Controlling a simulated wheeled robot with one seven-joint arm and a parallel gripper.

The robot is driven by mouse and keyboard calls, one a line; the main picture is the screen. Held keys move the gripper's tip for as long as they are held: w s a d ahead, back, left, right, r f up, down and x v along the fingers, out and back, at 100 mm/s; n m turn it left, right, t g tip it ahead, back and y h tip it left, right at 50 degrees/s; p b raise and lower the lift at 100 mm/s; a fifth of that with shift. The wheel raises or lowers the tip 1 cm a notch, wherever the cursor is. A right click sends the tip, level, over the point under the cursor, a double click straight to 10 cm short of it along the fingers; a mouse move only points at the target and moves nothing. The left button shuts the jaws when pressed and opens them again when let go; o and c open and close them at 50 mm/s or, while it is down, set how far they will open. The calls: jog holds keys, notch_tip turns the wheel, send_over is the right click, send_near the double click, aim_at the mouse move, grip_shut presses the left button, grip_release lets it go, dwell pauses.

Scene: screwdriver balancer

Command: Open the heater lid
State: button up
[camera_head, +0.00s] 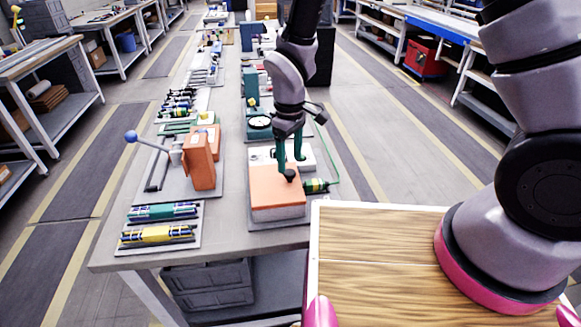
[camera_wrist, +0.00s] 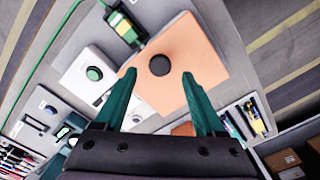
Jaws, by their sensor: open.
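The heater is a low box with an orange lid (camera_head: 277,195) on the near right side of the long table, and the lid looks flat and closed. A black knob (camera_head: 290,175) stands on the lid. My gripper (camera_head: 290,166) is over the lid, pointing down with its green fingers apart. In the wrist view, the orange lid (camera_wrist: 205,60) fills the middle, and the knob (camera_wrist: 160,65) appears just beyond and between the fingertips of my gripper (camera_wrist: 159,75). The fingers do not touch the knob, and their exact height above the lid is unclear.
A white unit with a green button (camera_wrist: 94,73) adjoins the lid. A green screwdriver (camera_head: 316,186) with a cable lies beside the heater. An orange block fixture (camera_head: 200,160) with a blue-knobbed lever and screwdriver trays (camera_head: 160,234) stand to the left.

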aim_at(290, 171)
jog(key=shift+f, duration=1.85)
grip_shut()
